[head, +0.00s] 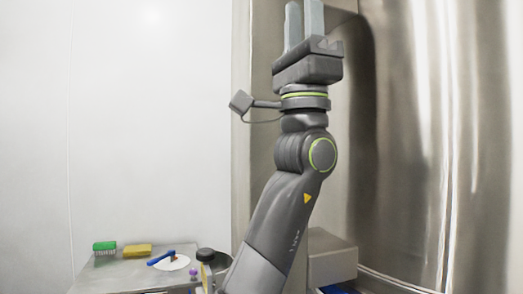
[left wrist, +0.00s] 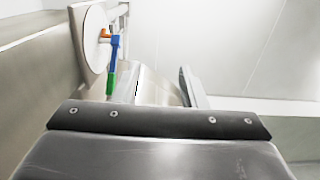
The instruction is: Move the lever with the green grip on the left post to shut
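The lever shows only in the left wrist view, at upper left. It has a green grip (left wrist: 112,86) at its lower end, a blue arm (left wrist: 113,52) above it and an orange part (left wrist: 104,33) at the top, beside a pale round disc (left wrist: 93,42). My left gripper (left wrist: 163,70) has its two fingers apart and nothing visible between them. The grip is left of the fingers, with no contact visible. In the head view my left gripper (head: 304,8) points up, its fingertips near the top edge. The lever is not seen there. My right gripper is not in view.
A steel table (head: 130,274) at lower left holds a green brush (head: 104,247), a yellow block (head: 137,250) and a blue-handled tool (head: 161,258) on a white disc. A tall steel vessel (head: 405,150) stands close on the right. The white wall side at left is open.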

